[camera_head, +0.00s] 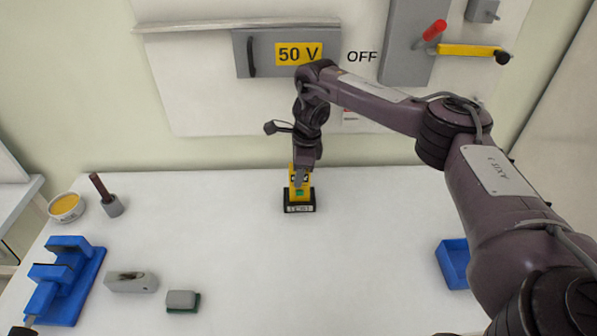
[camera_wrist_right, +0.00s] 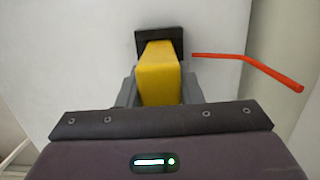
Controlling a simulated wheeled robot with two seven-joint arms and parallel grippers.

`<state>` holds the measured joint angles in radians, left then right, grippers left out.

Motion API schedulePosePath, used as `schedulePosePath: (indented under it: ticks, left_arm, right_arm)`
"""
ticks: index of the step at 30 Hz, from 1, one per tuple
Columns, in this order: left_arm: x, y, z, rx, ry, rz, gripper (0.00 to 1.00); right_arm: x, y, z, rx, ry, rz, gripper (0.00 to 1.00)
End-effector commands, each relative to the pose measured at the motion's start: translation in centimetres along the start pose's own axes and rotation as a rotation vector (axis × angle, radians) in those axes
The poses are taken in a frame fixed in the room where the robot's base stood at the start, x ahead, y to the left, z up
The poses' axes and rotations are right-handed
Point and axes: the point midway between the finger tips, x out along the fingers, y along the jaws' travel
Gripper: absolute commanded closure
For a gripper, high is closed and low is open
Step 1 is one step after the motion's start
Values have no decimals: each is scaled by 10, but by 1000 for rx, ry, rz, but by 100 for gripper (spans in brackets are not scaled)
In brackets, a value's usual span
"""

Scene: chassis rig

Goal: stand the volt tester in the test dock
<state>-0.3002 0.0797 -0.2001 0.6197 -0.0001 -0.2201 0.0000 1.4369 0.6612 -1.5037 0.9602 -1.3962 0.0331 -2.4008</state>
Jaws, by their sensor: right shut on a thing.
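The yellow volt tester (camera_head: 304,184) stands roughly upright at the back middle of the table, with a small green patch on its front. Its lower end meets the black test dock (camera_head: 299,208), which bears a white label. My right gripper (camera_head: 299,178) is shut on the tester from above. In the right wrist view the yellow tester (camera_wrist_right: 159,82) sits between the grey fingers, and its far end reaches the black dock (camera_wrist_right: 176,36). How deep it sits in the dock is hidden.
A blue vise (camera_head: 88,262), a grey block (camera_head: 132,282), a green-based block (camera_head: 182,300), a yellow-filled bowl (camera_head: 66,207) and a brown-handled tool (camera_head: 102,188) stand left. A blue bin (camera_head: 453,262) is right. A thin red rod (camera_wrist_right: 262,66) shows beside the dock. The table's middle front is clear.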

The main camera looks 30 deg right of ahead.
Motion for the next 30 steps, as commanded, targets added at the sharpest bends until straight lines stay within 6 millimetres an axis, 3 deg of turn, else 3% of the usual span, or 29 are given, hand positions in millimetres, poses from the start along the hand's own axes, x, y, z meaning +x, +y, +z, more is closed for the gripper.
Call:
schedulePosePath:
  ticks: [1, 2, 7, 17, 22, 24, 30]
  left_arm:
    - [0, 0, 0, 0, 0, 0, 24]
    - [0, 0, 0, 0, 0, 0, 24]
    - [0, 0, 0, 0, 0, 0, 24]
    - [2, 0, 0, 0, 0, 0, 24]
    - [10, 0, 1, 0, 1, 0, 24]
    - [1, 0, 0, 0, 0, 0, 24]
    - [-4, 0, -1, 0, 1, 0, 24]
  right_arm:
    - [0, 0, 0, 0, -1, 0, 94]
    - [0, 0, 0, 0, -1, 0, 64]
    - [0, 0, 0, 0, -1, 0, 42]
    - [-4, 0, 0, 0, -1, -1, 42]
    - [-28, -1, 0, 0, -3, -4, 42]
    - [-46, -2, 1, -2, -1, -6, 42]
    - [-72, -1, 0, -1, 0, -3, 42]
